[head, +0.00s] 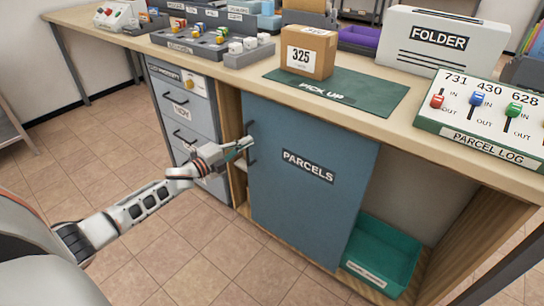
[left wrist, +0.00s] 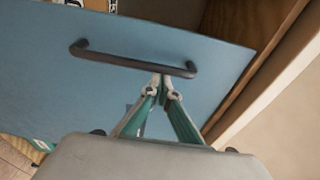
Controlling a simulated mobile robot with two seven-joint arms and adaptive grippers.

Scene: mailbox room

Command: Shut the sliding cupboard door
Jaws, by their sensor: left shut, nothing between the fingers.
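The sliding cupboard door (head: 300,215) is a blue panel labelled PARCELS under the counter. A narrow open strip (head: 232,130) shows at its left, beside the drawers, and a wide opening shows at its right. Its dark bar handle (head: 250,142) is near the door's left edge; in the left wrist view the handle (left wrist: 125,58) crosses the blue panel. My left gripper (head: 244,147) is shut and empty at the handle. In the left wrist view its fingertips (left wrist: 163,84) meet close to one handle end; I cannot tell whether they touch it. My right gripper is out of view.
A teal bin (head: 408,247) sits in the right opening. Grey drawers (head: 186,115) stand left of the door. The countertop (head: 235,75) above holds a parcel box (head: 308,52), a folder (head: 440,42) and a parcel log panel (head: 490,112). The tiled floor in front is clear.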

